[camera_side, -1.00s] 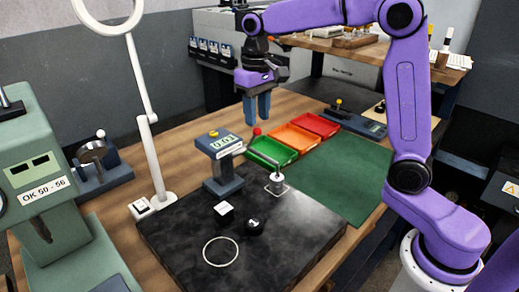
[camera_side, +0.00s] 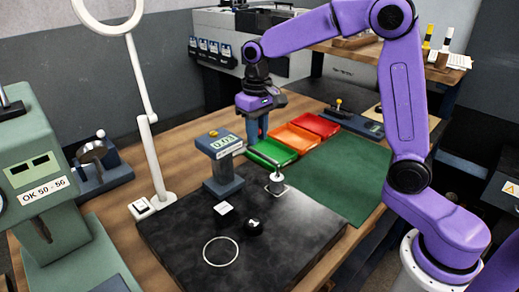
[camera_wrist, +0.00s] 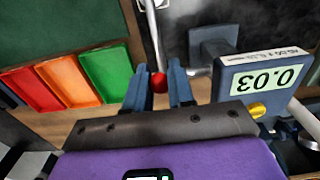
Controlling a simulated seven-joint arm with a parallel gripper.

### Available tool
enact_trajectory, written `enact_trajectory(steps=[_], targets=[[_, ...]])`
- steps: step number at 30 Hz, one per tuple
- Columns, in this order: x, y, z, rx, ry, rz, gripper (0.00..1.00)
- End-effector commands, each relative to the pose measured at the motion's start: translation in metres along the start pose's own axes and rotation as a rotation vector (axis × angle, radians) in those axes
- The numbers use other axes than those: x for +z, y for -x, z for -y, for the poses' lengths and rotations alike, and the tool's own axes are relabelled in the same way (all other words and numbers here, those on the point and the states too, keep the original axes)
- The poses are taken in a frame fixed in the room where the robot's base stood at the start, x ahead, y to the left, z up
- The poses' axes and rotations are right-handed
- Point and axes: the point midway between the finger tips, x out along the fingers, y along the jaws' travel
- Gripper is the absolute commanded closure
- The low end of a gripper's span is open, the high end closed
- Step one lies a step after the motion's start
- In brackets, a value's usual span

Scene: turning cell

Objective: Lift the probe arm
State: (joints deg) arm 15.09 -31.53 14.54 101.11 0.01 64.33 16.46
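The probe arm (camera_side: 272,161) is a thin metal rod that slopes down to a small metal cylinder (camera_side: 276,188) on the dark stone plate (camera_side: 178,235). Its red ball end (camera_wrist: 159,82) lies between my two fingers in the wrist view; in the side view it is hidden by the gripper. My gripper (camera_side: 257,132) points down behind the gauge, fingers apart on either side of the ball; firm contact does not show. The blue gauge (camera_side: 222,160) reads 0.03, also seen on its display (camera_wrist: 266,82) in the wrist view.
Green (camera_side: 272,152), orange (camera_side: 299,138) and red (camera_side: 318,124) trays stand right of my gripper. A white lamp stand (camera_side: 150,160) is left of the gauge. A black knob (camera_side: 254,227) and a white-topped block (camera_side: 224,209) are on the plate. The green mat (camera_side: 345,178) is clear.

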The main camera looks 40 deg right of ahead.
Motion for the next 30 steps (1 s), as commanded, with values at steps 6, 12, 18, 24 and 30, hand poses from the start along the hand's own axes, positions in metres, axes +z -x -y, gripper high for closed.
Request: enact_trajectory(steps=[6,12,18,24,30], targets=[[-0.001,0.000,0.000,0.000,0.000,0.000,0.85],[-0.006,0.003,-0.001,0.000,-0.001,-0.001,0.85],[-0.013,0.006,0.000,0.000,0.000,-0.002,0.85],[-0.014,0.007,0.000,0.000,0.000,-0.002,0.85],[-0.015,0.007,-0.001,0.000,0.000,-0.003,0.85]])
